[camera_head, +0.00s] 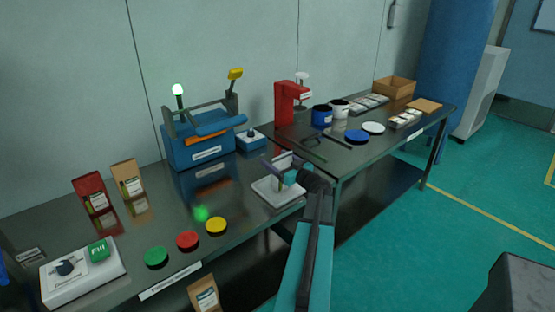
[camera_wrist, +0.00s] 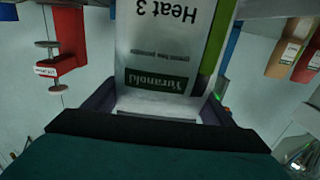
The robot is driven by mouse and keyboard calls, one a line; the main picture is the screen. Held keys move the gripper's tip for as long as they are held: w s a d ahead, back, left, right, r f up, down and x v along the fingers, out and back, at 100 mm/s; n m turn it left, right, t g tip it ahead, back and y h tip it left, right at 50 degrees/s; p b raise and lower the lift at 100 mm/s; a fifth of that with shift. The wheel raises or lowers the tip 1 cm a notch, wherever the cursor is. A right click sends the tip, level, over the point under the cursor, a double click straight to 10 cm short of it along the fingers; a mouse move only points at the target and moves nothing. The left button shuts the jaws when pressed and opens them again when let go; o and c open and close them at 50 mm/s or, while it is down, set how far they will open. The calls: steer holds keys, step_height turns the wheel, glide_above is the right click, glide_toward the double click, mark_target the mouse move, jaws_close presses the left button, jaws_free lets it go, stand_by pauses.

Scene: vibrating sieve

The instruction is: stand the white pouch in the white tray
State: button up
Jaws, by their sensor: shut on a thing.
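The white pouch (camera_wrist: 160,38) fills the middle of the wrist view, with a dark green label, a green side stripe and the print "Heat 3", upside down in the picture. My gripper (camera_wrist: 157,108) is shut on it, one finger on each side. In the head view my gripper (camera_head: 279,169) is over the white tray (camera_head: 264,189), near the table's front edge, and partly hides the pouch (camera_head: 283,160). The tray looks shallow. I cannot tell whether the pouch's base touches the tray floor.
A blue sieve machine (camera_head: 200,152) stands behind to the left, with a small blue-and-white box (camera_head: 250,141) beside it. Red, yellow and green lids lie front left, with a red pouch (camera_head: 91,193) and a brown pouch (camera_head: 128,179) behind. A red press (camera_head: 287,100) stands on the right table.

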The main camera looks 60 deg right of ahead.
steer(key=shift+f+b, duration=0.15)
steer(key=shift+b, duration=0.15)
steer(key=o, duration=1.7)
steer(key=shift+c, duration=0.2)
steer(key=shift+r+p, duration=0.25)
steer(key=shift+p, duration=0.1)
steer(key=b+v, duration=0.3)
steer(key=v, duration=0.7)
steer(key=shift+s+a+f, duration=0.15)
steer(key=shift+s, duration=0.05)
steer(key=shift+b+v, duration=0.35)
steer(key=shift+v, duration=0.4)
